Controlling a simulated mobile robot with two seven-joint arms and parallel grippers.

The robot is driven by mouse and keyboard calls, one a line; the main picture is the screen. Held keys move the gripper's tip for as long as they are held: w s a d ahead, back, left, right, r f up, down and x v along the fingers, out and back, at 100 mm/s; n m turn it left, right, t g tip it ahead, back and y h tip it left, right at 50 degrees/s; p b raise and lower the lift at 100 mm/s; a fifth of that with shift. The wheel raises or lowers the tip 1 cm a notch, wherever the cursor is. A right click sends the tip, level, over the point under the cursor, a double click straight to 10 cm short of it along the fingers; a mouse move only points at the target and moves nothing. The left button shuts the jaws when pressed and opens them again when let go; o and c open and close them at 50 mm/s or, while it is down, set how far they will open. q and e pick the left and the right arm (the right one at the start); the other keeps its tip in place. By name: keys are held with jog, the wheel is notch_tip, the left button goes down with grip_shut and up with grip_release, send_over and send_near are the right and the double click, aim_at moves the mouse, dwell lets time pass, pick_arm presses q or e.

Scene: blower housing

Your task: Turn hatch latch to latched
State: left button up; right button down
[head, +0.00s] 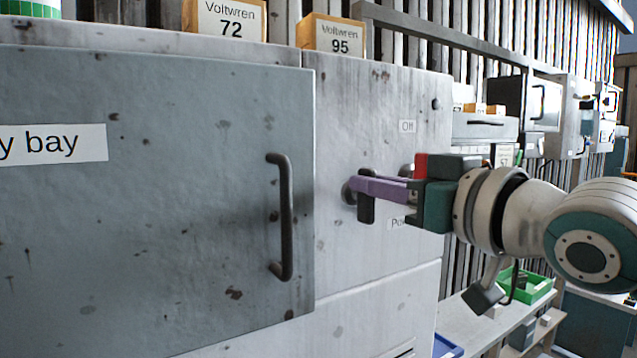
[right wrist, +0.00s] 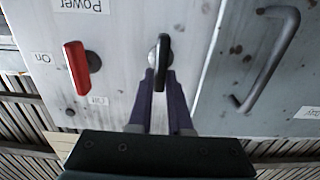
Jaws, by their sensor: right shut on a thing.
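The hatch latch (head: 366,211) is a short dark lever on a round grey base, on the pale panel just right of the grey hatch door (head: 200,190). In the head view its lower part hangs roughly upright below the fingers. It also shows in the right wrist view (right wrist: 163,52), just beyond the fingertips. My right gripper (head: 368,188) reaches in from the right, its purple fingers shut on the latch. In the right wrist view the fingers (right wrist: 161,80) lie on either side of the lever's near end. The hatch door looks closed. My left gripper is not in view.
A dark bar handle (head: 286,217) stands out from the door, left of the latch. A red switch lever (right wrist: 77,68) sits close beside it, partly behind my gripper in the head view. Labelled boxes (head: 332,35) stand on top. A bench with a green bin (head: 536,288) is lower right.

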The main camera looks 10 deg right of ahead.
jog(key=shift+n, duration=0.3)
jog(key=n, duration=0.5)
jog(key=a+n, duration=0.1)
jog(key=n, duration=0.2)
jog(key=shift+s+f, duration=0.2)
jog(key=shift+f, duration=0.05)
jog(key=n, duration=0.4)
jog(key=shift+a+f+n, duration=0.2)
jog(key=shift+f+n, duration=0.05)
jog(key=shift+n, duration=0.15)
jog(key=n, duration=0.3)
jog(key=shift+s+f, duration=0.1)
jog(key=shift+f, duration=0.2)
jog(key=shift+a+f+n, duration=0.1)
jog(key=shift+n, duration=0.6)
jog(key=c, duration=0.8)
grip_release()
jog(key=shift+c, duration=0.2)
